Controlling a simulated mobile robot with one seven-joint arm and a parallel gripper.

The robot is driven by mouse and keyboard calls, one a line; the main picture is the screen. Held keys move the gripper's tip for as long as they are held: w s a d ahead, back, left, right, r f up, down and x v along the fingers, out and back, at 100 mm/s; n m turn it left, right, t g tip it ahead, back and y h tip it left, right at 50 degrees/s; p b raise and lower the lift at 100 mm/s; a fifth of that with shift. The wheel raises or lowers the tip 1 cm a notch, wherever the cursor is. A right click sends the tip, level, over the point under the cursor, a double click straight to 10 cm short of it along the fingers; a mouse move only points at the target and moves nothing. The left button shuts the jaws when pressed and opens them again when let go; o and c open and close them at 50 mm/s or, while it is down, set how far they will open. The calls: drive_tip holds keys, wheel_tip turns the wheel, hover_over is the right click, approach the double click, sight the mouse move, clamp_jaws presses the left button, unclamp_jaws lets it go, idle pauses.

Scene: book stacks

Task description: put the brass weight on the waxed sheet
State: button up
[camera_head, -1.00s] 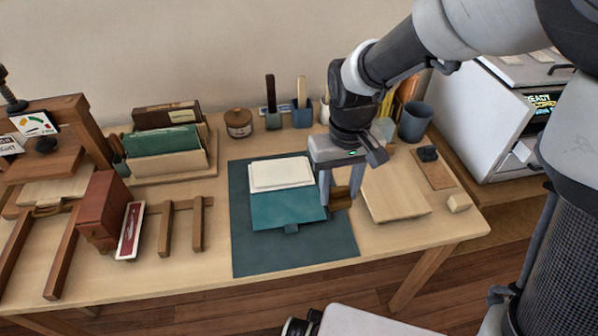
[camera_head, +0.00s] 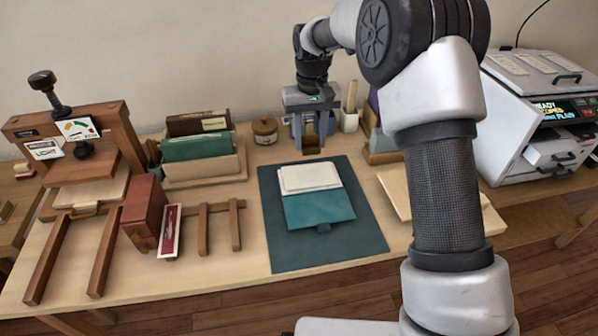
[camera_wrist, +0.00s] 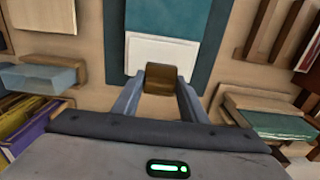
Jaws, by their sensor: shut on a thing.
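My gripper (camera_head: 311,140) is shut on the brass weight (camera_head: 311,149), a small brown-gold block. It hangs between the fingers behind the cream sheet in the head view. The wrist view shows the weight (camera_wrist: 161,78) between both fingertips, overlapping the near edge of the cream sheet. The cream sheet (camera_head: 309,178), apparently the waxed sheet, lies flat on the back part of a teal book (camera_head: 320,211). The sheet also shows in the wrist view (camera_wrist: 160,52). The weight's height above the table is hard to judge.
The book lies on a dark teal mat (camera_head: 285,249). A pale board (camera_head: 395,190) lies right of it, partly behind my arm. A wooden press (camera_head: 65,135), red block (camera_head: 144,207) and book rack (camera_head: 205,180) stand left. A lidded jar (camera_head: 265,129) stands behind.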

sight(309, 175)
wheel_tip(309, 175, down, 9)
drive_tip(key=shift+f+b, duration=0.1)
drive_tip(key=shift+b, duration=0.7)
drive_tip(key=shift+f, duration=0.15)
drive_tip(key=o, duration=1.4)
